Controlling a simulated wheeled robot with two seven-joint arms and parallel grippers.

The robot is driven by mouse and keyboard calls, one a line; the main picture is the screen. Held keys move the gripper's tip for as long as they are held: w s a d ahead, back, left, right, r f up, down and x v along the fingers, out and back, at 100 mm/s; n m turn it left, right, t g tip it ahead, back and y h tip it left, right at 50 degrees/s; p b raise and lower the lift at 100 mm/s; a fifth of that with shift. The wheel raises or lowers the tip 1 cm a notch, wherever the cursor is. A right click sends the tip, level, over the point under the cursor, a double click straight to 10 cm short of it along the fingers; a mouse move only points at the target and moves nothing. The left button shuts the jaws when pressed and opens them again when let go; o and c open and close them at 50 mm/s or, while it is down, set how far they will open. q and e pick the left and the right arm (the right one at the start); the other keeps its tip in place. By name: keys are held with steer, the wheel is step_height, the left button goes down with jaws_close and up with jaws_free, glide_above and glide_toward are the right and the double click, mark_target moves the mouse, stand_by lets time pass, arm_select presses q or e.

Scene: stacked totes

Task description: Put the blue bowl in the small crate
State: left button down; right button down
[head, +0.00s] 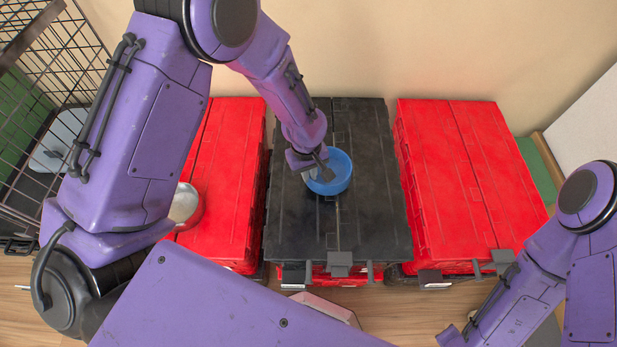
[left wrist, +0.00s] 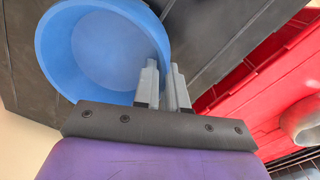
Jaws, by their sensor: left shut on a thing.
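The blue bowl (head: 338,179) is upright over the black tote lid in the middle; I cannot tell whether it rests on the lid or hangs just above it. My left gripper (head: 318,171) is shut on the bowl's left rim in the head view. In the left wrist view the bowl (left wrist: 95,50) is large, and the gripper's grey fingers (left wrist: 165,85) pinch its rim. The bowl looks empty. I cannot pick out the small crate for certain. My right arm shows at the lower right, but its fingers are out of view.
The black-lidded tote (head: 370,220) stands between a left red tote (head: 232,190) and a right red tote (head: 470,170). A red bowl with a pale inside (head: 186,204) is at the left red tote. A black wire cage (head: 50,60) stands at far left. A wall is behind.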

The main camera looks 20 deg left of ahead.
arm_select(q)
steer(key=shift+w+a+f, duration=0.1)
steer(key=shift+f, duration=0.8)
steer(key=shift+w+a+f, duration=0.1)
steer(key=shift+f, duration=0.8)
steer(key=shift+f, duration=0.15)
steer(key=c, duration=1.2)
jaws_free()
